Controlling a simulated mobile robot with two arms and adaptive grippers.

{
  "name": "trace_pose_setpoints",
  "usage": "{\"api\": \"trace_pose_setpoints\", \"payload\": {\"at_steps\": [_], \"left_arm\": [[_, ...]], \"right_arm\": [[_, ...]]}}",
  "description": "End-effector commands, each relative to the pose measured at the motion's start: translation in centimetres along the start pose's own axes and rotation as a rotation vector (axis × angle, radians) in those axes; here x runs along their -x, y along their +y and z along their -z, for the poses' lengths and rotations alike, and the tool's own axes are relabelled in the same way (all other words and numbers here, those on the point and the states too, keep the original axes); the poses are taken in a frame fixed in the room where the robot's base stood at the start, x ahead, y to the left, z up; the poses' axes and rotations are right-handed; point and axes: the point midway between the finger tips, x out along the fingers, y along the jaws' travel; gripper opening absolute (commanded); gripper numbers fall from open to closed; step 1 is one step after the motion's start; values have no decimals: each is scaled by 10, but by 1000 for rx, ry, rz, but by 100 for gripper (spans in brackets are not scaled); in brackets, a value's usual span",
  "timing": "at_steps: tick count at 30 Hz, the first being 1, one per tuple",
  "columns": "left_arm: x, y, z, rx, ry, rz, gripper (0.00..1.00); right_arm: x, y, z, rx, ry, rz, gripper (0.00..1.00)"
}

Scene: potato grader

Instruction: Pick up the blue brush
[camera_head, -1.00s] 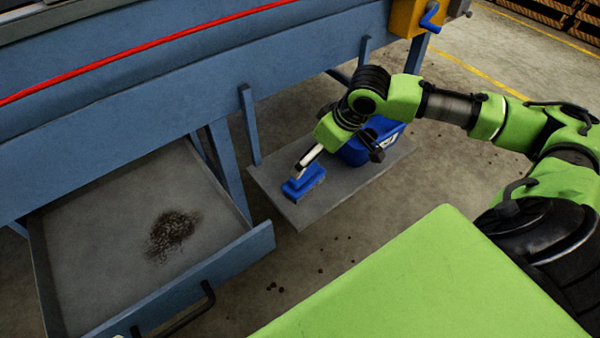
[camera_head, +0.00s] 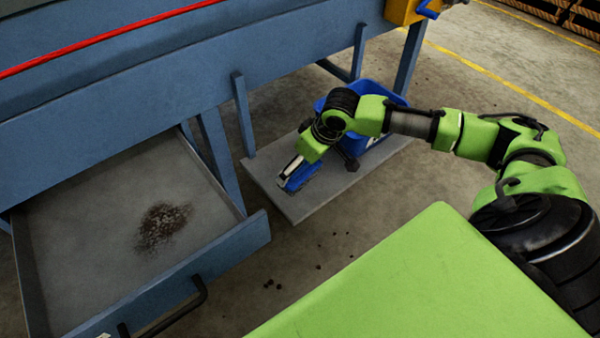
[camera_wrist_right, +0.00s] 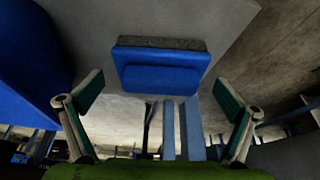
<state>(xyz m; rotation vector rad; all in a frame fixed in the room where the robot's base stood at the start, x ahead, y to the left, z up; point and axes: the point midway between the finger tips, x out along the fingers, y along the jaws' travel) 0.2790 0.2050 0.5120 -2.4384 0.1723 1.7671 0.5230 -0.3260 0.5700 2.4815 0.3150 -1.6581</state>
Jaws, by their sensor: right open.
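The blue brush (camera_head: 301,181) lies on a grey board on the floor in the head view, partly hidden by my right gripper (camera_head: 291,172). In the right wrist view the brush (camera_wrist_right: 160,79) shows its blue body with a strip of grey bristles along its far edge. My right gripper (camera_wrist_right: 160,95) is open there, one finger to each side of the brush's line. The brush looks just beyond the fingertips, and I see no finger touching it. My left gripper is not in view.
A blue bin (camera_head: 362,139) stands behind my right arm on the grey board (camera_head: 330,194); it also fills the left of the wrist view (camera_wrist_right: 30,60). An open drawer (camera_head: 100,222) with dark dirt (camera_head: 163,228) is at the left. Blue machine legs (camera_head: 243,115) border the board.

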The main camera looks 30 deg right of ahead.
Motion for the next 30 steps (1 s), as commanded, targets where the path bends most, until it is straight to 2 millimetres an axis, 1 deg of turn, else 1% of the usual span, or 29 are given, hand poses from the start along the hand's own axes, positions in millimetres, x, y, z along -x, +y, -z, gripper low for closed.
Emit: {"api": "trace_pose_setpoints", "payload": {"at_steps": [1, 3, 11, 12, 14, 15, 16, 26, 30], "left_arm": [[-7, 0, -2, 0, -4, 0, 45], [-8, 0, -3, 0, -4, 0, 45], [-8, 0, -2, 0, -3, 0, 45], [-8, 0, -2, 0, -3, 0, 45], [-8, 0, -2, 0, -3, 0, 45], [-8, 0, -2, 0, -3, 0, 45], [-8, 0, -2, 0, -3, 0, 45], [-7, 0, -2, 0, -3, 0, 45], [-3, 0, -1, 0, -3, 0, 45]], "right_arm": [[-10, -1, -1, 0, -1, 2, 100], [-14, 0, 0, 0, 0, 1, 100], [-16, 0, 0, 1, 1, 0, 100], [-16, 0, 0, 1, 1, 0, 97], [-16, 0, 0, 1, 1, 0, 82], [-16, 0, 0, 1, 1, 0, 71], [-16, 0, 0, 1, 1, 0, 64], [-15, 0, 1, 1, 1, 0, 64], [-8, 0, 4, 0, 2, 0, 64]]}}
